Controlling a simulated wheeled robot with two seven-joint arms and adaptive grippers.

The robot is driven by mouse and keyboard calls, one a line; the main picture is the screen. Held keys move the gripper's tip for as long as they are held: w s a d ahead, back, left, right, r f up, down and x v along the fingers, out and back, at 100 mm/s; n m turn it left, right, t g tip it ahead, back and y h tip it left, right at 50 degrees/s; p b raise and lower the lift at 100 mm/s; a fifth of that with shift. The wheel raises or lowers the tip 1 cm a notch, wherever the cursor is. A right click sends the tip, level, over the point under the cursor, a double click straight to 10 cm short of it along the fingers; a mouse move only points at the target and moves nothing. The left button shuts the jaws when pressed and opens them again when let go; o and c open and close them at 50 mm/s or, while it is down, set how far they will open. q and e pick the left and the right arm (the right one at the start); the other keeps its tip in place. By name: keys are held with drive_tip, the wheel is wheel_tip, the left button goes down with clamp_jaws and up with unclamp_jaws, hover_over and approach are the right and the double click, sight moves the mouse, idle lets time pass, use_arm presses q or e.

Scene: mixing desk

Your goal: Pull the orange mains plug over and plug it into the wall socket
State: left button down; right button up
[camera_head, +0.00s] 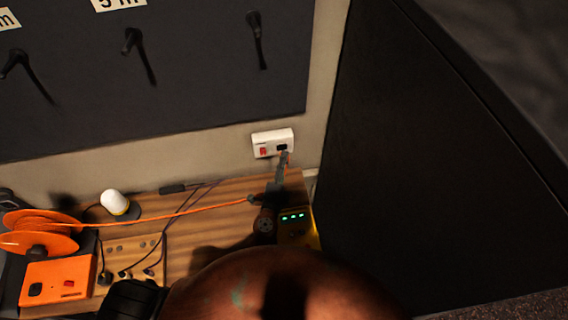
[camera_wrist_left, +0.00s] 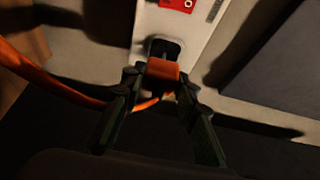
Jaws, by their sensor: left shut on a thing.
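The orange mains plug (camera_wrist_left: 163,69) is held between the fingertips of my left gripper (camera_wrist_left: 160,84), right at the dark opening of the white wall socket (camera_wrist_left: 196,30). I cannot tell whether the plug's pins are in the opening. In the head view the socket (camera_head: 265,138) is on the wall above the bench, with a red switch beside its black opening. My left gripper (camera_head: 283,163) is just below that opening and mostly hides the plug. The orange cable (camera_head: 170,217) runs from the orange reel (camera_head: 40,220) to the gripper. My right gripper is not in view.
The wooden bench (camera_head: 190,200) holds a white-topped lamp (camera_head: 114,202), an orange box (camera_head: 58,283) and a board with dark leads (camera_head: 133,250). A large black panel (camera_head: 420,170) stands close on the right. A dark board with hooks (camera_head: 200,70) hangs above.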

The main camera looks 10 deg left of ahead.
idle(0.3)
use_arm(q)
drive_tip(key=shift+w+a, duration=0.4)
drive_tip(key=shift+w, duration=0.3)
drive_tip(key=shift+w+a+b, duration=0.2)
drive_tip(key=shift+w+b, duration=0.3)
drive_tip(key=shift+w, duration=0.1)
idle(2.3)
drive_tip(key=c, duration=1.4)
unclamp_jaws()
drive_tip(key=s, duration=1.2)
drive_tip(key=shift+a, duration=0.2)
drive_tip(key=shift+s, duration=0.1)
